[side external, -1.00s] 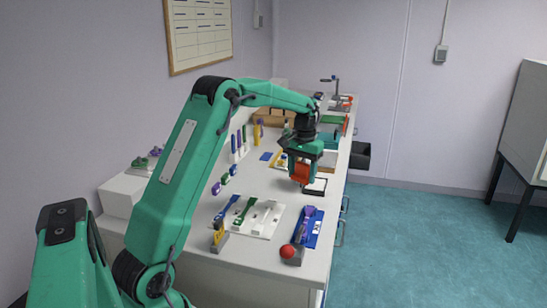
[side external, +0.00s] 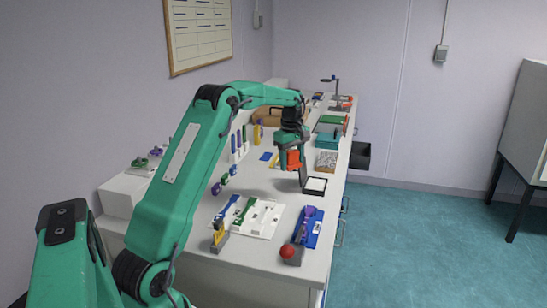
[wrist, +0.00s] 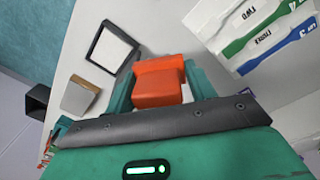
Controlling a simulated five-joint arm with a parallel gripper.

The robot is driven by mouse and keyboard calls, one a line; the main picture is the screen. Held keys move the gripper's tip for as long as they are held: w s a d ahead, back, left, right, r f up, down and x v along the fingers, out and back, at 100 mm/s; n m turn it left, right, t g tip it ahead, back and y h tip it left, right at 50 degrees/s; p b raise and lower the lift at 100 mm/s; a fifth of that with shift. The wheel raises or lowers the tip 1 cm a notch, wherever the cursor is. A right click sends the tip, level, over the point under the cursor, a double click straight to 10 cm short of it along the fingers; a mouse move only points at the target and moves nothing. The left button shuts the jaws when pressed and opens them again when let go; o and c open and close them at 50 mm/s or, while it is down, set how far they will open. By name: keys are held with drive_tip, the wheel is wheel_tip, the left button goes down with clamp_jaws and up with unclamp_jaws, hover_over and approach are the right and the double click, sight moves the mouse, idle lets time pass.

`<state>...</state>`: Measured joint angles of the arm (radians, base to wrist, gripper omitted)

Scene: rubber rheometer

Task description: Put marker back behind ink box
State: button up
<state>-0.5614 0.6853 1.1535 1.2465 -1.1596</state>
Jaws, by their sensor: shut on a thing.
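My gripper (side external: 302,180) is above the bench, just left of the black-rimmed pad with a white face (side external: 316,185), which looks like the ink box. The wrist view shows the pad too (wrist: 112,47), beyond the jaws to the upper left. An orange block (wrist: 160,80), which I take to be the marker, sits between the green jaws and is held there; it also shows in the side view (side external: 293,160). The jaws hide its lower end. I cannot tell whether it touches the bench.
A speckled grey box (side external: 326,160) and a teal stack (side external: 328,141) stand farther back. In front are a white tray with blue and green pieces (side external: 258,215), a blue tray (side external: 309,227) and a red ball (side external: 286,251). The bench between the pad and the trays is clear.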

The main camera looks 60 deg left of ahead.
drive_tip(key=a+n, duration=0.1)
drive_tip(key=n, duration=0.1)
drive_tip(key=a+n, duration=0.1)
drive_tip(key=n, duration=0.1)
drive_tip(key=a+n, duration=0.2)
drive_tip(key=n, duration=0.1)
drive_tip(key=shift+r, duration=0.15)
drive_tip(key=shift+a, duration=0.1)
drive_tip(key=s+a+f, duration=0.1)
drive_tip(key=a+f, duration=0.1)
drive_tip(key=a, duration=0.1)
drive_tip(key=s+a+f, duration=0.1)
drive_tip(key=a+f, duration=0.1)
drive_tip(key=a, duration=0.2)
drive_tip(key=s+a+f, duration=0.1)
drive_tip(key=a+f, duration=0.2)
drive_tip(key=a, duration=0.1)
drive_tip(key=shift+a, duration=0.15)
drive_tip(key=shift+f, duration=0.1)
drive_tip(key=shift+f, duration=1.9)
drive_tip(key=shift+f, duration=0.15)
